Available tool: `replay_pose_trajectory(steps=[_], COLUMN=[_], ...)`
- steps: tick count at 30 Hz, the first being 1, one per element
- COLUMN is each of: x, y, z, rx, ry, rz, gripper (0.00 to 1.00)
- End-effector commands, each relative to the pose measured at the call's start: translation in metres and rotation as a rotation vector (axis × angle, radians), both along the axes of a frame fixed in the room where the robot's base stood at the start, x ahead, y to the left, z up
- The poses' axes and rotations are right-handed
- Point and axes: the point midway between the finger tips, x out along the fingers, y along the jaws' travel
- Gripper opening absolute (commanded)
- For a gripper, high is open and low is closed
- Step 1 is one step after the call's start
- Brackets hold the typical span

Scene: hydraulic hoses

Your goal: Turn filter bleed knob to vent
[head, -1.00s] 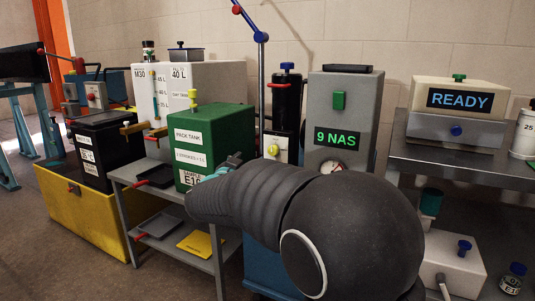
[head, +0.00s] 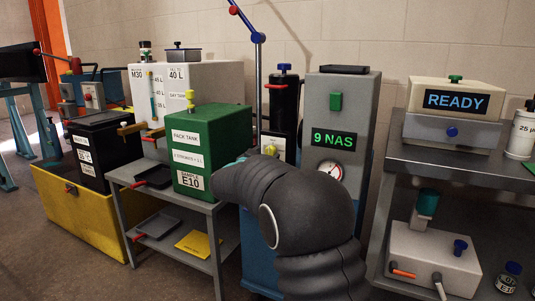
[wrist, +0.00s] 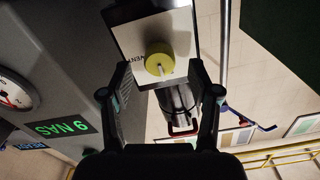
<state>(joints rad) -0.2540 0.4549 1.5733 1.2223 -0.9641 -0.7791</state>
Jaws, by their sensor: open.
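The yellow bleed knob (head: 270,149) sits on a pale block below the black filter housing (head: 284,104) in the head view. In the wrist view the round knob (wrist: 159,63) has a pale mark on its face and stands on a white plate (wrist: 180,35) with partly covered lettering. My gripper (wrist: 160,93) is open, one finger on each side of the knob in the picture. No contact with the knob shows, and the gap in depth is hard to tell. In the head view my arm mostly hides the gripper.
A grey cabinet (head: 338,105) reading 9 NAS with a gauge (head: 330,170) stands right of the knob. The green pack tank (head: 208,140) stands left on a grey cart (head: 125,178). A steel bench (head: 405,158) is at the right.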

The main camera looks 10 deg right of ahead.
Motion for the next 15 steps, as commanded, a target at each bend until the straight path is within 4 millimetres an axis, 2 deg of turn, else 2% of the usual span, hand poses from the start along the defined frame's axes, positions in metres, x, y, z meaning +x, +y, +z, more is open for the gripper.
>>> replay_pose_trajectory(steps=[6,15], x=[0.0132,0.0146], y=[-0.0099,-0.0109], z=[0.0001,0.0], rx=[0.0,0.0], ry=[0.0,0.0], rz=[-0.001,0.0], gripper=[0.61,0.61])
